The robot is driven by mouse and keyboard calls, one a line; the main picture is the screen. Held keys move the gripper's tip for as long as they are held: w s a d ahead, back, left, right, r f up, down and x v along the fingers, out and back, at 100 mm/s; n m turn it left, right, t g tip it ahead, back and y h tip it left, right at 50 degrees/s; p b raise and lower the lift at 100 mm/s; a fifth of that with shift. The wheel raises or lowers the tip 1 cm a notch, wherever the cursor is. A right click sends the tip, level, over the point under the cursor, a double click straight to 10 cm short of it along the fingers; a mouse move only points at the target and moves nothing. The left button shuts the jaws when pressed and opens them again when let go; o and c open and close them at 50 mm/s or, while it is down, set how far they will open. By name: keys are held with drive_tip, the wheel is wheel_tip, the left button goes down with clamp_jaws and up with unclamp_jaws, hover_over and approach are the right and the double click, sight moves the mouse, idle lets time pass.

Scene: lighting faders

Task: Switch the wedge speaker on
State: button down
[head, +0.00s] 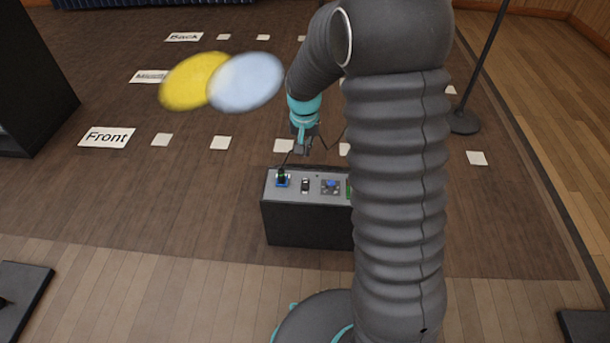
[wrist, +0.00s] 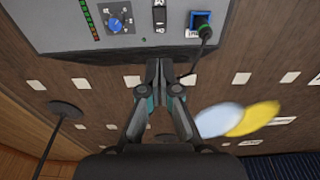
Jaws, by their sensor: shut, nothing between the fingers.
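The wedge speaker (head: 308,226) is a black box with a grey top panel, standing on the stage floor below my gripper in the head view. Its grey panel (wrist: 60,25) fills the top of the wrist view. A small black switch (wrist: 159,14) sits on the panel between a blue knob and a blue socket; it also shows in the head view (head: 305,185). Which way the switch is set is too small to tell. My gripper (wrist: 159,66) is shut and empty, its fingertips apart from the switch, near the panel's edge. In the head view my gripper (head: 301,150) is just beyond the speaker.
The blue knob (wrist: 115,24) is beside a lit meter (wrist: 90,20). A black cable plug (wrist: 204,30) sits in the blue socket (wrist: 198,18). A stand base (head: 463,122) is at right. White floor marks and yellow and pale blue light discs (head: 245,82) show beyond.

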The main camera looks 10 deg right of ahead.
sight(305, 181)
idle(0.3)
drive_tip(key=f, duration=0.4)
drive_tip(key=w+f, duration=0.1)
drive_tip(key=f, duration=0.4)
drive_tip(key=f+b, duration=0.1)
drive_tip(key=f, duration=0.4)
drive_tip(key=shift+w+d, duration=0.25)
drive_tip(key=shift+w, duration=0.1)
